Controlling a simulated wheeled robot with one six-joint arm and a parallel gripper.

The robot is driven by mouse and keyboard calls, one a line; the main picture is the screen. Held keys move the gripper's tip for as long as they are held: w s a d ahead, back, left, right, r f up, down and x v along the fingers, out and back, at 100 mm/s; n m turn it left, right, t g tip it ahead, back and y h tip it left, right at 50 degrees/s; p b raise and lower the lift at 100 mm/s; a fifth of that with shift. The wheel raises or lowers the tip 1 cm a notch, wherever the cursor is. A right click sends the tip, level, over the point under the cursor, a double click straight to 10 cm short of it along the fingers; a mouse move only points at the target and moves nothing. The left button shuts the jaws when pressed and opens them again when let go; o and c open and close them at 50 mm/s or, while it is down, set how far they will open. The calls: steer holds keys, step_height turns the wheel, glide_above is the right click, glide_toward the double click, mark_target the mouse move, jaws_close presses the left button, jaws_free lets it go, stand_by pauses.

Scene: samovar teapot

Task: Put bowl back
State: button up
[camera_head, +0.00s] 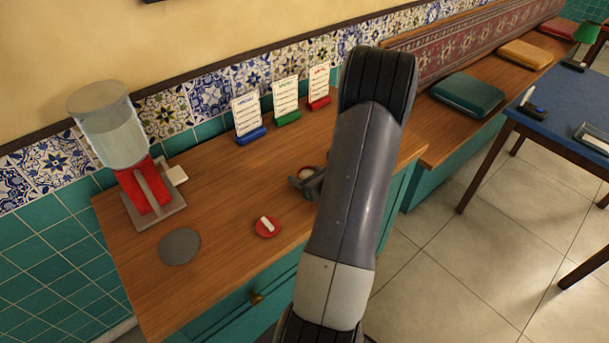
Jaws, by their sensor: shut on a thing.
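My gripper (302,181) is low over the wooden counter, partly hidden behind my own arm. It is shut on a small round thing with a pale inside and reddish rim, which looks like the bowl (307,172). Most of the bowl is hidden by the jaws and arm, so I cannot tell whether it touches the counter. A small red dish (266,230) with a white piece in it lies on the counter to the left of and nearer than the gripper. A flat grey disc (179,246) lies farther left, bare.
A red dispenser with a clear container (115,135) stands at the counter's left end. Three card stands, blue (250,135), green (287,117) and red (319,101), line the tiled wall. The counter (215,195) is clear between them and the dishes. A blue table (570,105) stands right.

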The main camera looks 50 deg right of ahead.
steer(key=shift+f, duration=0.15)
steer(key=o, duration=1.2)
steer(key=shift+r, duration=0.2)
steer(key=v, duration=1.2)
